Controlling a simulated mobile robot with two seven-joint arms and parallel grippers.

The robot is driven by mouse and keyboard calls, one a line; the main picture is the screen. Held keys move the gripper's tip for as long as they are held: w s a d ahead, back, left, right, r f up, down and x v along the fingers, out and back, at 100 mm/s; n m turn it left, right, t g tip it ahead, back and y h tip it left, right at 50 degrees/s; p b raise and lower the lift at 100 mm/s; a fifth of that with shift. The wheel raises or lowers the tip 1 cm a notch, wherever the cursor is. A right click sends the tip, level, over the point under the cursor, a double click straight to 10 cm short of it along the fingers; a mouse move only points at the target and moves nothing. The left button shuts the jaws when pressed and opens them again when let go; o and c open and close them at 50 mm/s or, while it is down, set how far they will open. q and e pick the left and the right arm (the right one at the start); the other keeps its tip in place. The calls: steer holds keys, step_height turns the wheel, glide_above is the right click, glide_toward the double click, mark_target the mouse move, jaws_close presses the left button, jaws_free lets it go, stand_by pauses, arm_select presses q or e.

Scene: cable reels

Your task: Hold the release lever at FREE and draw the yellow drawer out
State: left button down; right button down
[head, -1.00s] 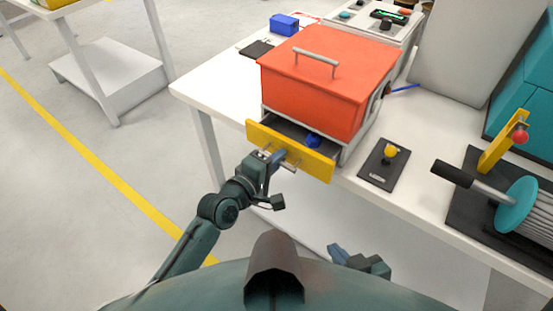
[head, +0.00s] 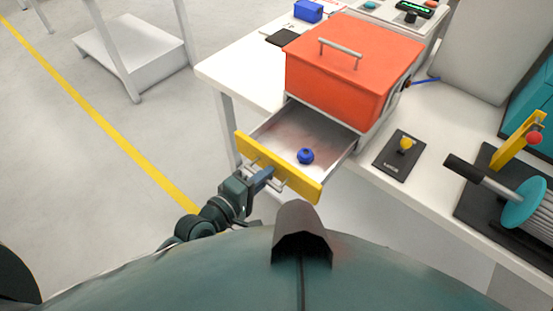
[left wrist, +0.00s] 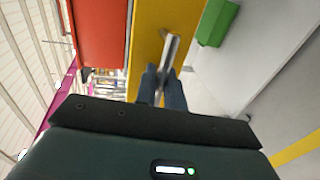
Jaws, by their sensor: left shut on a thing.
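The yellow drawer front (head: 300,182) stands well out from the red box (head: 345,75), and the drawer's grey inside is open to view. My left gripper (head: 266,177) is shut on the drawer's metal bar handle. In the left wrist view its fingers (left wrist: 162,88) close around the handle (left wrist: 171,53) in front of the yellow front (left wrist: 147,35). A small lever with a yellow knob (head: 406,143) stands on a black plate (head: 390,165) right of the box; no gripper touches it. The plate's label is too small to read. My right gripper is out of view.
A blue round thing (head: 306,156) lies in the drawer. A cable reel (head: 528,202) with a crank and a red-knobbed yellow arm (head: 515,148) is at the right. A blue box (head: 308,11) sits behind.

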arm_select(q)
steer(key=shift+s+a, duration=0.15)
steer(key=c, duration=1.9)
jaws_free()
steer(key=b+v, duration=0.1)
steer(key=v, duration=1.2)
